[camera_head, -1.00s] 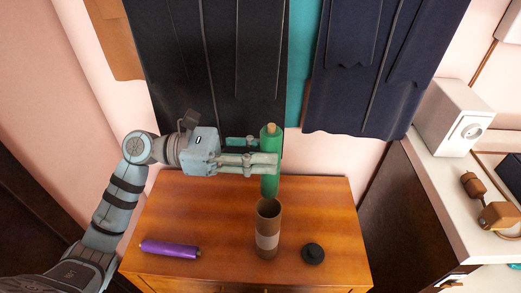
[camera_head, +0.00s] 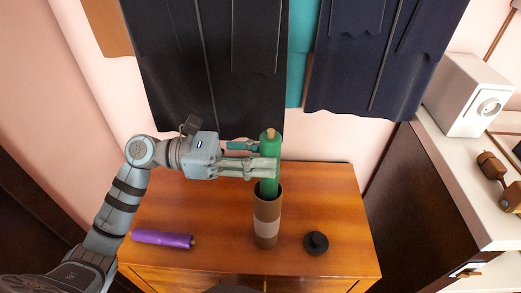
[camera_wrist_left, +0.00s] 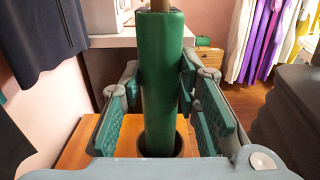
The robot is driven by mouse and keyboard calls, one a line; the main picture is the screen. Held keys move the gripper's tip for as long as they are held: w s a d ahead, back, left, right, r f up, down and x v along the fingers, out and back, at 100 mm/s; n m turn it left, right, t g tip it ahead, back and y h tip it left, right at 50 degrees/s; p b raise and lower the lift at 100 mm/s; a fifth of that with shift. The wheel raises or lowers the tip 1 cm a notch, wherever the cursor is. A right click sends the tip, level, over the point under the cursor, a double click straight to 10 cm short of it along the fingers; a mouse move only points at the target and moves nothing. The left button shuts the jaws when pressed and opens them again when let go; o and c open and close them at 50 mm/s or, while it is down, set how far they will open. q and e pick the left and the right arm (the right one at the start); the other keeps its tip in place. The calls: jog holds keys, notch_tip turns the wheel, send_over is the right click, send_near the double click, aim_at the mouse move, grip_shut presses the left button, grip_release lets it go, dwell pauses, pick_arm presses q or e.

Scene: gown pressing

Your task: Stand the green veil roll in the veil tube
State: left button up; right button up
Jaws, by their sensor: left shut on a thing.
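The green veil roll (camera_head: 270,165) is upright in my left gripper (camera_head: 266,160), which is shut on it. The brown veil tube (camera_head: 267,218), with a pale band, stands on the wooden cabinet directly below. The roll's lower end is at the tube's mouth and appears just inside the rim. In the left wrist view the green roll (camera_wrist_left: 160,80) stands between the finger pads, its bottom within the dark opening of the tube (camera_wrist_left: 160,149). How deep it sits is hidden. My right gripper is not in view.
A purple roll (camera_head: 162,239) lies on the cabinet top (camera_head: 325,200) at the left. A black cap (camera_head: 316,243) lies right of the tube. Dark gowns (camera_head: 205,60) hang behind.

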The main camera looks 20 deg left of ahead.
pick_arm(q)
jog(key=shift+f+b, duration=0.8)
jog(key=shift+f, duration=1.3)
jog(key=o, duration=1.3)
jog(key=shift+c, duration=0.2)
jog(key=v, duration=1.2)
